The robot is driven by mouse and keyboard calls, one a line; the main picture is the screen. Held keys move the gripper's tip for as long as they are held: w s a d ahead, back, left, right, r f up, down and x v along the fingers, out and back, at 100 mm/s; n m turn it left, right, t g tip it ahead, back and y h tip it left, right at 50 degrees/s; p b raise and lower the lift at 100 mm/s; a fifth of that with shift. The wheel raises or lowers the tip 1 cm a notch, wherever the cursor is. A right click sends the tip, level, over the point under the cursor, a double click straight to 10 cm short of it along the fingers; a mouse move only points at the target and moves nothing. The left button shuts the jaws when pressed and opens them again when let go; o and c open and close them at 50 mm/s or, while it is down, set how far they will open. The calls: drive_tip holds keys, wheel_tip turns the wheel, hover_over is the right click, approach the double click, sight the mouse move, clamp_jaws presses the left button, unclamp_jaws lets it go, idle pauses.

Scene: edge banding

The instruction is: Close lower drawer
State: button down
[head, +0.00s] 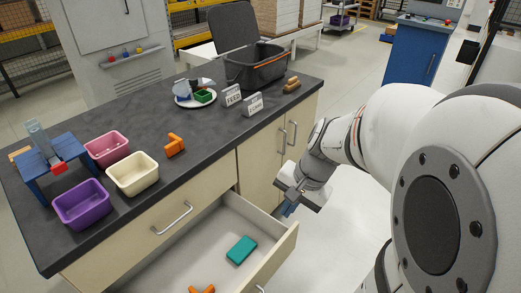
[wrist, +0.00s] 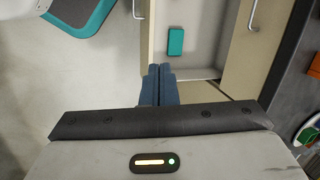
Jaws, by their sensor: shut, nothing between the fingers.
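The lower drawer (head: 268,262) is pulled out from the counter, its cream front panel facing the lower right. A teal block (head: 241,249) and an orange piece (head: 202,289) lie inside. My gripper (head: 288,209) has its blue fingers together and empty, close to the right end of the drawer front. In the wrist view, the fingers (wrist: 158,72) overlap the picture of the drawer's end near the front panel (wrist: 147,38); I cannot tell whether they touch it. The teal block (wrist: 175,41) shows inside, and part of a handle (wrist: 138,8) shows on the front.
The upper drawer (head: 155,241) above is shut, with a bar handle (head: 172,218). Cabinet doors (head: 272,155) stand to the right. The dark countertop (head: 205,140) holds purple, pink and cream bins, a black crate (head: 256,70) and signs. Floor is clear in front of the cabinet doors.

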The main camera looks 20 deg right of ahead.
drive_tip(key=w+d+f+m+t+y+b, duration=0.1)
drive_tip(key=w+d+f+m+t+b, duration=0.15)
drive_tip(key=d+f+m+b, duration=0.7)
drive_tip(key=w+d+f+m+t+y+b, duration=0.2)
drive_tip(key=d+f+m+t+b, duration=0.25)
drive_tip(key=d+f+m, duration=0.95)
drive_tip(key=n+b, duration=0.4)
approach(296, 228)
drive_tip(key=shift+g, duration=0.4)
drive_tip(key=x, duration=0.5)
drive_tip(key=shift+w+f, duration=0.3)
drive_tip(key=shift+f, duration=0.05)
drive_tip(key=shift+w+a, duration=0.15)
drive_tip(key=shift+w, duration=0.15)
